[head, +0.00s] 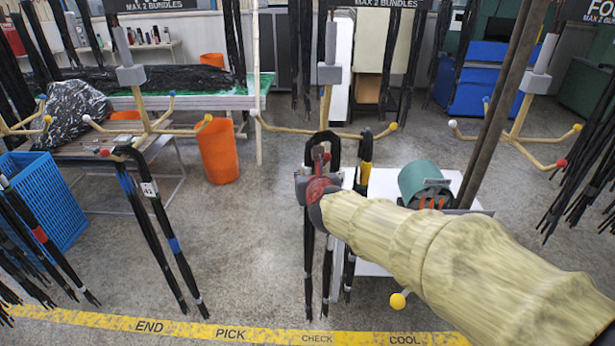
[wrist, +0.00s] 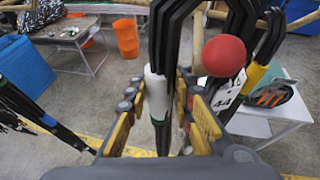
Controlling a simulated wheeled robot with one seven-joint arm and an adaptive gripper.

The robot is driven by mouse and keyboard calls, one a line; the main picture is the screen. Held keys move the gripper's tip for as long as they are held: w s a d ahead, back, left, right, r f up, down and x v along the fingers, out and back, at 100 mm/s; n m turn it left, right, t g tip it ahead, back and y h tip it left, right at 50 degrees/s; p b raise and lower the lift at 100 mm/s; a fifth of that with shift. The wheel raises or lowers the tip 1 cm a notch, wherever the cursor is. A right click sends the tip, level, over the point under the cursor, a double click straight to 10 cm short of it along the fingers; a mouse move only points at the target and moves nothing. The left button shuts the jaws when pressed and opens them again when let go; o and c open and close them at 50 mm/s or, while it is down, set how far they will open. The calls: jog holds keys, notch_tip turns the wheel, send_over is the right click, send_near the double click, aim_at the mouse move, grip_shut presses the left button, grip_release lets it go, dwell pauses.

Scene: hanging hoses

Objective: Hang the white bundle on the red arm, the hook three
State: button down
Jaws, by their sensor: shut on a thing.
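My gripper (head: 318,178) is shut on a bundle of black hoses with a white band; the band (wrist: 156,95) shows between the fingers (wrist: 165,105) in the wrist view. The bundle (head: 309,265) hangs upright. A wooden hook (head: 325,105) stands behind it in the head view, with white and yellow ball ends to the sides. A red ball (wrist: 223,55) is just right of the held bundle in the wrist view. The top of the loop is cut off there, so I cannot tell whether it rests on the red arm.
A yellow-banded bundle (head: 366,165), tagged 44 in the wrist view, hangs close on the right. A white table (head: 460,185) with a green drum (head: 423,180) is behind. Another bundle (head: 165,225) hangs at left. The floor between is clear.

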jog(key=shift+w+f+b, duration=0.35)
jog(key=shift+f+b, duration=0.45)
jog(key=shift+b, duration=0.15)
jog(key=shift+w+f+b, duration=0.3)
jog(key=shift+f+b, duration=0.45)
jog(key=shift+b, duration=0.15)
jog(key=shift+w+f+b, duration=0.35)
jog(key=shift+f+b, duration=0.45)
jog(key=shift+b, duration=0.15)
jog(key=c, duration=1.8)
grip_release()
jog(key=shift+d+f, duration=0.1)
jog(key=o, duration=0.3)
jog(key=shift+f, duration=0.1)
jog(key=shift+o, duration=0.2)
